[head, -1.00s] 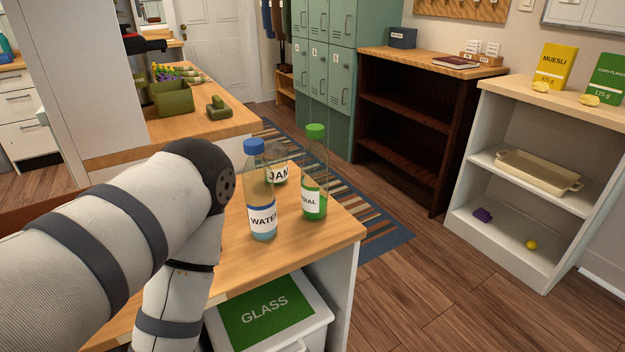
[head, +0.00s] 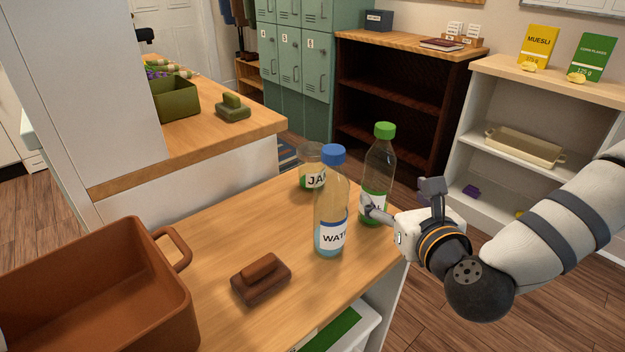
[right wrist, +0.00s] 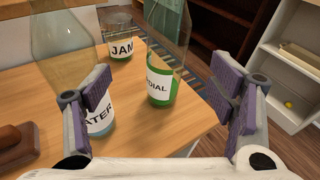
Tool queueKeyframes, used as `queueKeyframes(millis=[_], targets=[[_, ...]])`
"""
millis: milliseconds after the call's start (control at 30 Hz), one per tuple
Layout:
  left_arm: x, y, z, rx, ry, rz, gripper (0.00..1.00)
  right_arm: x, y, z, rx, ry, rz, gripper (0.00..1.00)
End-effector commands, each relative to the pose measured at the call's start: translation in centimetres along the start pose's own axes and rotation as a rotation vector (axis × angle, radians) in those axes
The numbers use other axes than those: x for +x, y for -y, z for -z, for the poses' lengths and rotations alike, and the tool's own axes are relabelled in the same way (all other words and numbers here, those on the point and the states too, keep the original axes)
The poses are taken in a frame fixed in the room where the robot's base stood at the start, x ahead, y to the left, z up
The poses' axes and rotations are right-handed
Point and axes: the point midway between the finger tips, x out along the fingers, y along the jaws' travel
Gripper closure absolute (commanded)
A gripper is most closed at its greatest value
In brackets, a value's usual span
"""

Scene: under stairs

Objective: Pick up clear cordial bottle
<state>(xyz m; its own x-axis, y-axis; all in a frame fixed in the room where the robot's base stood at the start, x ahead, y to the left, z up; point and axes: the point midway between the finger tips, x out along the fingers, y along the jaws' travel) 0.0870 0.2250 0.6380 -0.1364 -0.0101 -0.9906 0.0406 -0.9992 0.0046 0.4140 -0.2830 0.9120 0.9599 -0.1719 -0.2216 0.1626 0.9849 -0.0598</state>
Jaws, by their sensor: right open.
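The clear cordial bottle (head: 379,160), with a green cap and green-and-white label, stands upright near the right edge of the wooden counter. It also shows in the right wrist view (right wrist: 160,86), between the finger lines and ahead of them, its top cut off. My right gripper (head: 402,200) is open and empty, beside the bottle on its right, one finger overlapping its label in the head view. Whether that finger touches it I cannot tell. In the right wrist view both fingers (right wrist: 168,105) are wide apart. My left gripper is not in view.
A blue-capped water bottle (head: 331,205) stands close left of the cordial, with a jam jar (head: 311,176) behind. A brown block-shaped item (head: 261,279) and a terracotta tray (head: 95,290) lie left on the counter. White shelves (head: 480,115) stand beyond on the right.

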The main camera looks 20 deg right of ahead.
Motion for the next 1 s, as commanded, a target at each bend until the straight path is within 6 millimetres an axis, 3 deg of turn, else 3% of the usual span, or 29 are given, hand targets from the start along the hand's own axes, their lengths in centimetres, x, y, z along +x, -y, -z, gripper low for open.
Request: queueKeyframes(millis=[67, 200, 433, 700, 967, 1000], targets=[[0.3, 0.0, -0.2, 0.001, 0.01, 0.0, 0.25, 0.3, 0.6, -0.5, 0.054, 0.018, 0.021, 0.23], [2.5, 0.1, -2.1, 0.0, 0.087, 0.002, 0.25, 3.2, 0.7, 0.2, 0.063, 0.012, 0.026, 0.23], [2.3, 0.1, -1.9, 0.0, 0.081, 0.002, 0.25, 6.9, 0.8, -0.7, 0.061, 0.022, 0.022, 0.23], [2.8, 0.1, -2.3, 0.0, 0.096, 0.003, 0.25, 11.5, 1.4, -0.3, 0.059, 0.021, 0.022, 0.23], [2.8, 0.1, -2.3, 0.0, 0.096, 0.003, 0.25, 12.2, 1.4, -0.5, 0.063, 0.022, 0.022, 0.23], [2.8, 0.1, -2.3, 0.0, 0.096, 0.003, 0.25, 12.2, 1.4, -0.5, 0.062, 0.022, 0.021, 0.28]])
